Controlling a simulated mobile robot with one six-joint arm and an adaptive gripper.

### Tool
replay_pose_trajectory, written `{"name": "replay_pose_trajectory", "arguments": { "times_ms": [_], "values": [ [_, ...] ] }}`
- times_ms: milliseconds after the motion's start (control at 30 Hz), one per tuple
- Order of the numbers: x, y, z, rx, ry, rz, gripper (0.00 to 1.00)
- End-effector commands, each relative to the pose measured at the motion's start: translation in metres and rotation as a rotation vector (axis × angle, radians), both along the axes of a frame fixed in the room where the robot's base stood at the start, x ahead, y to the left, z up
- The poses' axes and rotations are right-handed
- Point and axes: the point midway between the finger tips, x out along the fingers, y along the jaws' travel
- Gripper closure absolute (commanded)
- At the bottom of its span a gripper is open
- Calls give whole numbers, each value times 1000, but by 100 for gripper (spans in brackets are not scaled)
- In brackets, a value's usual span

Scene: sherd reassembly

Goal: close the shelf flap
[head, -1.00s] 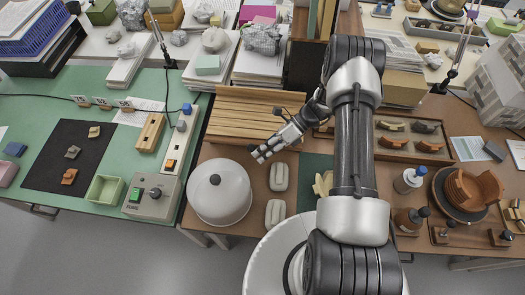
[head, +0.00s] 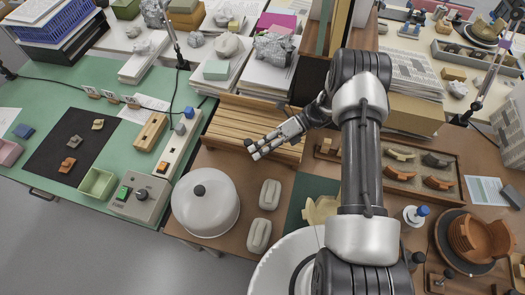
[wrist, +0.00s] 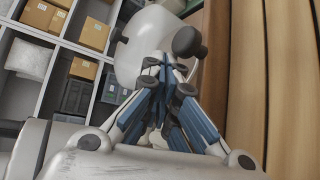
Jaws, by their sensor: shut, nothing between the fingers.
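A slatted wooden panel (head: 235,118), which looks like the shelf flap, lies lowered on the brown table behind the white lid. Its slats (wrist: 295,90) fill the right side of the wrist view. I cannot tell where it is hinged. My gripper (head: 252,150) is shut and empty, at the panel's front right part, hiding some of it. In the wrist view the closed fingers (wrist: 168,72) are beside the slats, and I cannot tell whether they touch them.
A white domed lid (head: 205,208) with a black knob stands just in front of the panel. Two pale oblong blocks (head: 269,194) lie to its right. A tray of sherds (head: 455,160) is right of my arm. Paper stacks (head: 262,78) stand behind the panel.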

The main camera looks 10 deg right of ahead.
Motion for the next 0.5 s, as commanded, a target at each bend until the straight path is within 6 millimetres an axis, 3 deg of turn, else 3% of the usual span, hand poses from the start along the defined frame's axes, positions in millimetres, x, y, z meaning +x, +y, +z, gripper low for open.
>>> {"name": "replay_pose_trajectory", "arguments": {
  "times_ms": [500],
  "values": [
    [4, 1, 2, -1, -2, -2, 100]
  ]
}}
